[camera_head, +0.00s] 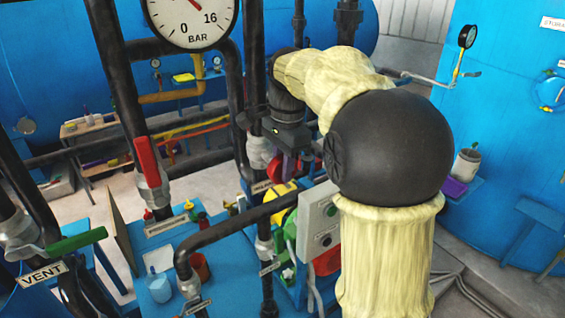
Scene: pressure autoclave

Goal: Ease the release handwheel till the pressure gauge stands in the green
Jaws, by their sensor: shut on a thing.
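The large pressure gauge (191,22) is at the top left, marked 0, 16 and BAR. Its top is cut off by the picture edge. A red handwheel (275,170) sits on the pipework near the middle, partly hidden by my gripper and arm. My gripper (290,158) points down at the wheel and is shut on it. The fingertips are small and partly hidden, so the exact grip on the rim is unclear.
A red lever (147,161) and a green lever (77,241) by a VENT label (40,273) are on pipes at left. A grey control box (319,222) stands just below the wheel. A blue bench (225,265) and blue tank (500,120) flank the pipes.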

